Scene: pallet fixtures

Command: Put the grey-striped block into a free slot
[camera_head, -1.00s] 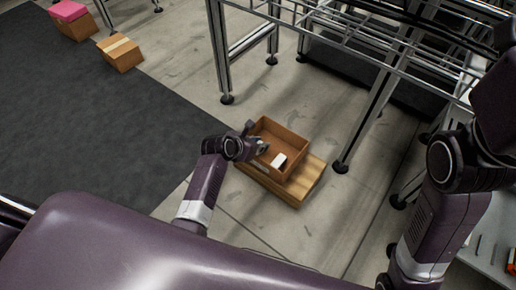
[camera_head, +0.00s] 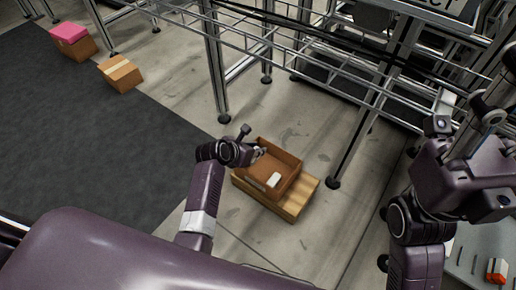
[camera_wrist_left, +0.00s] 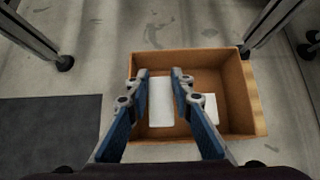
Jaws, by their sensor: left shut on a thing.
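My left gripper (camera_wrist_left: 160,74) is shut on a plain white block (camera_wrist_left: 161,102), seen between its blue fingers in the left wrist view; I see no grey stripes on the faces shown. The gripper (camera_head: 262,152) is at the left rim of an open brown box (camera_head: 293,163), which also shows in the left wrist view (camera_wrist_left: 238,92). A second white piece (camera_wrist_left: 210,108) lies in the box; the head view shows a white piece (camera_head: 273,180) there too. My right arm is raised at the right, and its fingers cannot be made out clearly. A grey surface (camera_head: 462,266) with dark slot-like marks is at lower right.
The box stands on a wooden pallet (camera_head: 297,204). A metal frame (camera_head: 219,80) with legs rises behind it. An orange-and-white item (camera_head: 496,270) is on the grey surface.

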